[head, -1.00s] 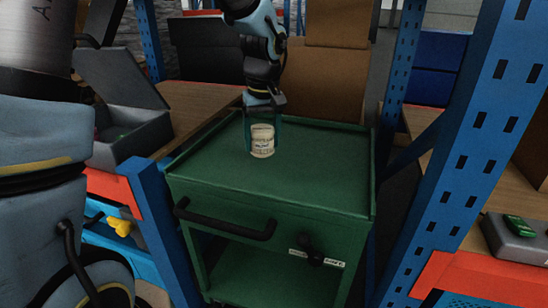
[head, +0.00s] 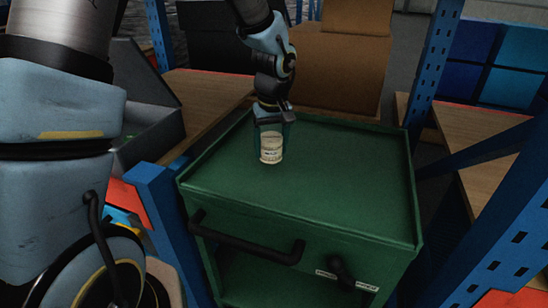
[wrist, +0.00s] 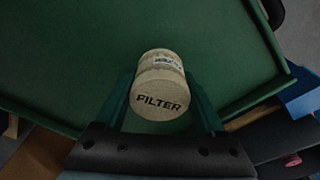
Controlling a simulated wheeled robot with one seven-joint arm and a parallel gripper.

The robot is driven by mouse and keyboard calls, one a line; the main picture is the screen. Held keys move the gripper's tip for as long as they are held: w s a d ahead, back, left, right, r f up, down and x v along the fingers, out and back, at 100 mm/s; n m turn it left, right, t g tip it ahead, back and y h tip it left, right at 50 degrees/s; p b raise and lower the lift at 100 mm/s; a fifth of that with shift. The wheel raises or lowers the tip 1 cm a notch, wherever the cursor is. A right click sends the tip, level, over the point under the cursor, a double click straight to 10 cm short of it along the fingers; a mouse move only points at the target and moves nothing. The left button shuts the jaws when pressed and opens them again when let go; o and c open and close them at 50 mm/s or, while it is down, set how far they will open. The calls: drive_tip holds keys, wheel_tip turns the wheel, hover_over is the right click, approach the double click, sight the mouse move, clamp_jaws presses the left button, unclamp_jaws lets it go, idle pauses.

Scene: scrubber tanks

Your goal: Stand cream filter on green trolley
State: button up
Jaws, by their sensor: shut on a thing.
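The cream filter (head: 271,147) is a short cylinder with a printed label, upright at the left part of the green trolley's top (head: 330,185). In the wrist view the filter (wrist: 160,82) shows the word FILTER on its end, between my two fingers. My gripper (head: 272,135) comes down from above and is shut on the filter. The filter's base is at or just above the trolley top; I cannot tell whether it touches. In the wrist view the trolley top (wrist: 75,60) lies beyond the filter.
The trolley has a raised rim and a black front handle (head: 245,240). Blue rack posts (head: 160,215) stand on both sides. A grey open case (head: 150,115) sits at left, and cardboard boxes (head: 335,70) stand behind. The right and middle of the trolley top are clear.

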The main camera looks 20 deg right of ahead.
sight(271, 160)
drive_tip(key=shift+f, duration=2.05)
drive_tip(key=shift+f, duration=0.1)
drive_tip(key=o, duration=1.3)
